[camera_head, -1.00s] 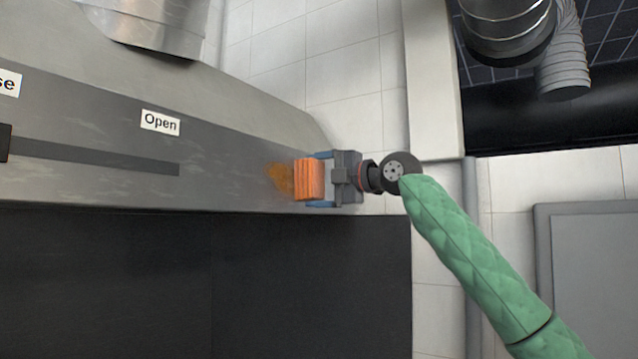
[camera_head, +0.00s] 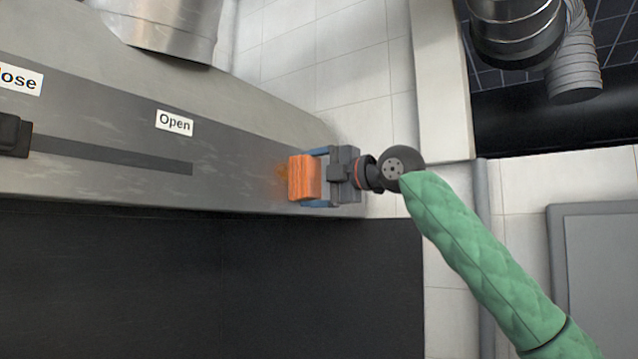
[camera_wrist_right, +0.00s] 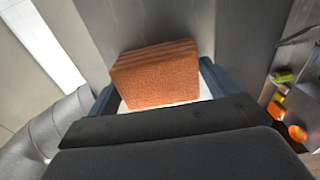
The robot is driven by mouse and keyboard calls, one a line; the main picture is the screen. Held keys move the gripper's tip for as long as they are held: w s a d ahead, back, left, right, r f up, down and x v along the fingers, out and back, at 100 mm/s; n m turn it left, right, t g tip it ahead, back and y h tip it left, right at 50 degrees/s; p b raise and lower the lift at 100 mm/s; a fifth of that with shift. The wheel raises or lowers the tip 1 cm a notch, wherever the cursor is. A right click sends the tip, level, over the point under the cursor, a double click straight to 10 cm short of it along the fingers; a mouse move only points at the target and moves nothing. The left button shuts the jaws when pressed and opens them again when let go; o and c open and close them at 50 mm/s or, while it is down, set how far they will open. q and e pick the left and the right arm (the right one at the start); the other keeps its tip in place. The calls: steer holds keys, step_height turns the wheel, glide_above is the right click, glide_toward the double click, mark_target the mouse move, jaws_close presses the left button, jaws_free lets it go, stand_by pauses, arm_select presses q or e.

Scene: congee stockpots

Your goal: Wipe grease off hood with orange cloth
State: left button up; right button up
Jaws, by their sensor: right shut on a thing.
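The orange cloth (camera_head: 304,177) is a folded, ridged block between the blue fingers of my right gripper (camera_head: 318,177), which is shut on it. In the head view it lies against the grey metal hood (camera_head: 240,165), near the hood's right end. A faint orange-brown grease smear (camera_head: 284,171) shows at the cloth's left edge; the cloth hides anything behind it. In the right wrist view the cloth (camera_wrist_right: 156,77) sits between both fingers in front of the hood's metal face (camera_wrist_right: 245,45). I cannot tell how firmly it touches. My left gripper is not in view.
The hood carries an "Open" label (camera_head: 174,123), a dark slot (camera_head: 110,155) and a dark slider knob (camera_head: 14,135). The area below the hood is dark. Several orange and green items (camera_wrist_right: 290,105) show at right in the wrist view.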

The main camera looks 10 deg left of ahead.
steer(key=shift+s+a+b, duration=0.25)
steer(key=shift+s+a, duration=0.2)
steer(key=shift+s, duration=0.8)
steer(key=shift+s+a+b, duration=0.25)
steer(key=shift+s+a, duration=0.2)
steer(key=shift+s, duration=0.75)
steer(key=shift+s+a+b, duration=0.25)
steer(key=shift+s+a, duration=0.2)
steer(key=shift+s, duration=0.8)
steer(key=shift+d, duration=0.1)
steer(key=shift+v, duration=2.95)
steer(key=v, duration=0.3)
steer(key=shift+b, duration=0.3)
